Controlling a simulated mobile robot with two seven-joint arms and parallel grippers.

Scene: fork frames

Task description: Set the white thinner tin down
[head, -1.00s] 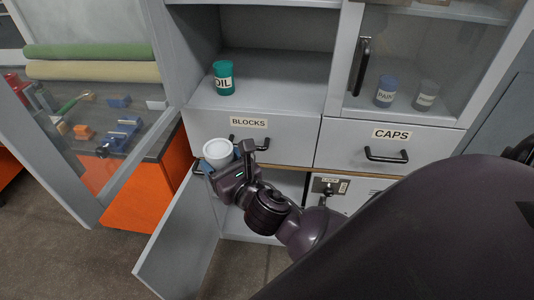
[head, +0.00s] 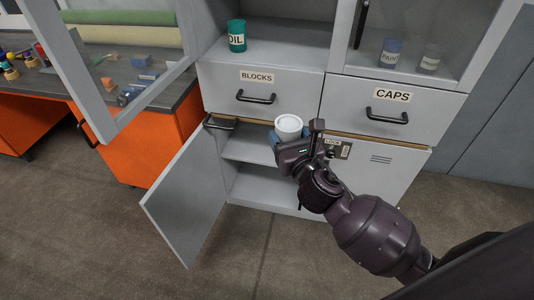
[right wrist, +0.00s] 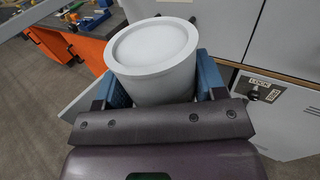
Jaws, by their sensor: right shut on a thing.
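The white thinner tin (head: 288,127) is upright in my right gripper (head: 294,137), in front of the open lower cupboard of the grey cabinet. In the right wrist view the tin (right wrist: 153,50) sits between the two blue finger pads of the gripper (right wrist: 160,85), which are shut on its sides. Its pale round top faces the camera; no label shows. My left gripper is not in view.
The lower cupboard door (head: 187,190) hangs open to the left, with a shelf (head: 247,148) inside. A green OIL tin (head: 237,36) stands on the upper shelf. BLOCKS (head: 257,92) and CAPS (head: 387,110) drawers are shut. The workbench (head: 150,100) stands left.

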